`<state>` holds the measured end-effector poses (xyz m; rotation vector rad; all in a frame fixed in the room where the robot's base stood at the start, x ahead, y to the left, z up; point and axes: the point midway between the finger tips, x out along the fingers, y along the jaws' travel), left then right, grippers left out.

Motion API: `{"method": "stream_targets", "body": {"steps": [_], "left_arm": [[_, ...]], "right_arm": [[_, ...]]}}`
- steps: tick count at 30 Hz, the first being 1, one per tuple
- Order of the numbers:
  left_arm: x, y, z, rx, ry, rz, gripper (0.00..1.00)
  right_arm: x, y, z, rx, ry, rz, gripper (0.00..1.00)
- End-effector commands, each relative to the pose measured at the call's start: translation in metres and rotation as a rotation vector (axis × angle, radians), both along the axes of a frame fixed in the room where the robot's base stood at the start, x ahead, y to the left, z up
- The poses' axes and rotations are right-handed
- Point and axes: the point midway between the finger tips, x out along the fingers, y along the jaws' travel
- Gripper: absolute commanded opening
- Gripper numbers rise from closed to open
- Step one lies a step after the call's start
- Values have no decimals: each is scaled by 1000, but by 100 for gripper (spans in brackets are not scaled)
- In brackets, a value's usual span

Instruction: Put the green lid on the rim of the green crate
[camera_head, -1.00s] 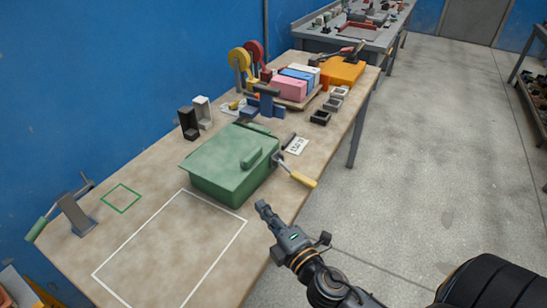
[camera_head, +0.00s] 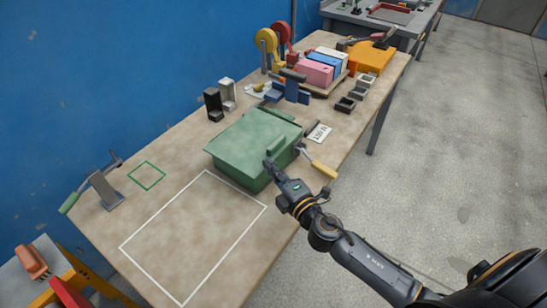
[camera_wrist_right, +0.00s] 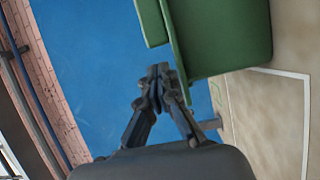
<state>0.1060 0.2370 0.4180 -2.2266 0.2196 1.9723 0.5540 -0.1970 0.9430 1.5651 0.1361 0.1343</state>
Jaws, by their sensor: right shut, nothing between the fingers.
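The green lid (camera_head: 245,138) lies over the top of the green crate (camera_head: 238,176), with a raised green handle on its right part. Its left corner sticks out past the crate wall; I cannot tell whether it sits fully on the rim. In the right wrist view the lid's edge (camera_wrist_right: 179,48) shows as a thin strip along the crate (camera_wrist_right: 235,40). My right gripper (camera_head: 270,163) is shut and empty, at the near right side of the crate, close to the lid's edge. It also shows in the wrist view (camera_wrist_right: 158,76); contact cannot be told. My left gripper is out of view.
A white outlined rectangle (camera_head: 194,237) on the table in front of the crate is empty. A tool with a yellow handle (camera_head: 323,169) lies right of the crate. Black and white holders (camera_head: 213,105), pink and blue boxes (camera_head: 314,70) and a clamp-like tool (camera_head: 103,189) stand around.

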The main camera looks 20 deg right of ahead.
Motion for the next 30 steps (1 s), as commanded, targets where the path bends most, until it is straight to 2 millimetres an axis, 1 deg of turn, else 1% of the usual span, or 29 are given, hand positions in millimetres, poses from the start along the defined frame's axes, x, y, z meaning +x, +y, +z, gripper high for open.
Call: {"method": "stream_targets", "body": {"steps": [1,4,9,12,19,25,27,30], "left_arm": [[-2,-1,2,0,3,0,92],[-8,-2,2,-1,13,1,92],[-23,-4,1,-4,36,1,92],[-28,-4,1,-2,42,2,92],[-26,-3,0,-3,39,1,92],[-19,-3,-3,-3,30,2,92],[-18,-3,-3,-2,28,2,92],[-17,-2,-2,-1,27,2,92]], "right_arm": [[6,-4,1,-1,0,0,0],[13,-8,0,-1,-1,1,0],[17,-12,0,0,0,1,0],[17,-12,0,0,0,1,0],[19,-14,0,0,-1,1,0],[41,-29,-1,-2,-1,-1,0],[45,-31,0,0,-1,1,0],[44,-31,0,1,0,2,0]]}}
